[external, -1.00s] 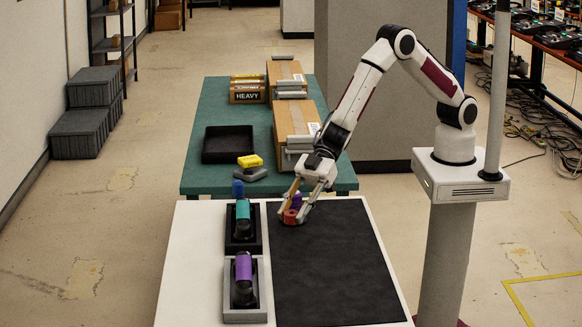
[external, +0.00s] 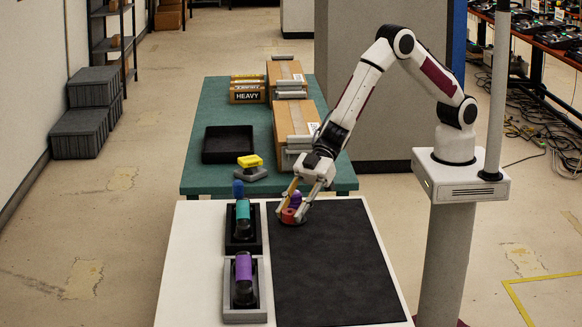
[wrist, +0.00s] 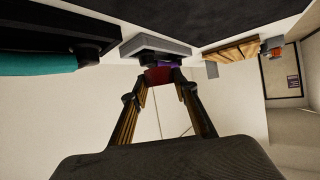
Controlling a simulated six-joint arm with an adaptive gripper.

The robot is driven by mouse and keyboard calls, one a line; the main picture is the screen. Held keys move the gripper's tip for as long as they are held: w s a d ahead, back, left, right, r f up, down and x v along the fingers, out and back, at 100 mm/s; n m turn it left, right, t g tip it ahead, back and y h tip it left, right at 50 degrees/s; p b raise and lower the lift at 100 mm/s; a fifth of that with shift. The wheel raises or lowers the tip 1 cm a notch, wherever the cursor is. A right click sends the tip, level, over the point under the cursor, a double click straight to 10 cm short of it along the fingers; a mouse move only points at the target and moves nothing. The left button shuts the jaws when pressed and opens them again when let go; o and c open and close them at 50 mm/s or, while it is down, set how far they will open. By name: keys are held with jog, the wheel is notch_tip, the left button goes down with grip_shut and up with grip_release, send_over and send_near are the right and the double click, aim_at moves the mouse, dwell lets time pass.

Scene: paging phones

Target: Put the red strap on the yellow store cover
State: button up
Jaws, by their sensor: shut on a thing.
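A red strap (external: 289,216) is between the fingertips of my gripper (external: 297,208), low over the back left of the black mat (external: 330,265). My gripper is shut on it. In the wrist view the red strap (wrist: 158,76) shows between the fingertips (wrist: 160,84). A purple piece (external: 296,200) is right by the strap, partly hidden by the fingers; I cannot tell whether they are joined. A yellow block-like piece (external: 249,161), perhaps the yellow store cover, lies on a grey piece at the front of the green table.
Left of the mat, a teal-banded handset (external: 243,210) lies in a black tray and a purple-banded one (external: 243,265) in a grey tray. A blue round piece (external: 237,188) is behind them. A black tray (external: 228,145) and cardboard boxes (external: 295,130) stand on the green table.

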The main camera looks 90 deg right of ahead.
jog(key=w+d+r+m+t+h, duration=0.25)
jog(key=w+d, duration=0.25)
jog(key=d, duration=0.5)
jog(key=w+d+r+m+t+h, duration=0.1)
jog(key=w+d+r+m+h, duration=0.35)
jog(key=d, duration=0.55)
jog(key=w+d+r+m+t+h, duration=0.25)
jog(key=w+d, duration=0.35)
jog(key=d, duration=0.4)
jog(key=d+m+g+h, duration=0.1)
jog(key=d+m+h, duration=0.45)
jog(key=d, duration=0.85)
jog(key=s+d+f+m+g+h, duration=0.1)
jog(key=s+d+f+m+h, duration=0.1)
jog(key=s+d, duration=0.4)
jog(key=d+f+m, duration=0.1)
jog(key=d, duration=0.1)
jog(key=shift+s+d+g, duration=0.15)
jog(key=shift+d+g, duration=0.15)
send_over(253, 159)
jog(key=shift+s+a+f, duration=0.1)
jog(key=shift+f, duration=3.05)
jog(key=shift+f, duration=1.9)
